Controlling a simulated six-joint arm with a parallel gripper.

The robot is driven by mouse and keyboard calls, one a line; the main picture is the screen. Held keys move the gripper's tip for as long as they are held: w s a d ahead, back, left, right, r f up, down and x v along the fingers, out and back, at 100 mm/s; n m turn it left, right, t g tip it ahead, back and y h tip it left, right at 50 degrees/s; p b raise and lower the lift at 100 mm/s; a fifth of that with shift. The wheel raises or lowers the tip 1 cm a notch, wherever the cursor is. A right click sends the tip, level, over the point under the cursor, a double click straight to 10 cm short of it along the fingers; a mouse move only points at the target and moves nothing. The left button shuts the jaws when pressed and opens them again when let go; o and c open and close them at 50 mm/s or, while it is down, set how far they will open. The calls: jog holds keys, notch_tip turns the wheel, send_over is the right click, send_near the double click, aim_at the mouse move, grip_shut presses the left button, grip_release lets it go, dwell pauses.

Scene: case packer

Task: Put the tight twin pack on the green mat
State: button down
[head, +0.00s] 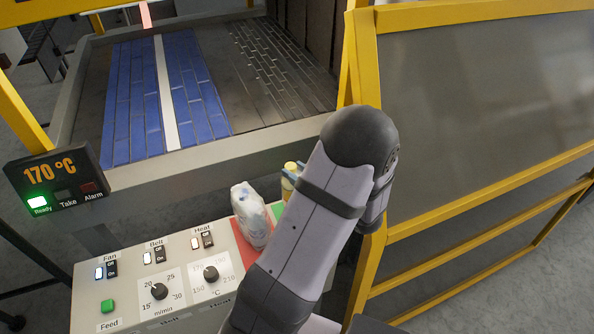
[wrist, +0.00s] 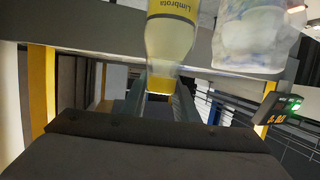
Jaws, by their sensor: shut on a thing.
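A clear-wrapped pack with a yellow "Limbrota" label (wrist: 173,38), seemingly the tight twin pack, is between the fingers of my gripper (wrist: 167,103) in the wrist view. Only one bottle shape of it shows. In the head view its yellow top (head: 290,183) peeks out left of my arm, just behind the green mat (head: 279,209). I cannot tell if it touches the mat, which is mostly hidden by my arm.
The control panel (head: 137,262) with switches and knobs lies in front. A display (head: 55,180) reads 170 °C with a green Ready light. Behind is a belt with blue slats (head: 130,100). A yellow-framed guard (head: 480,95) stands close on the right of my arm.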

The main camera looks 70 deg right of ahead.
jog(key=shift+f+b, duration=1.55)
jog(key=shift+f, duration=0.45)
jog(key=shift+f+b, duration=0.4)
jog(key=shift+f, duration=0.15)
jog(key=c, duration=1.4)
grip_release()
jog(key=shift+o, duration=0.5)
jog(key=shift+r+b, duration=0.8)
jog(key=shift+r, duration=4.25)
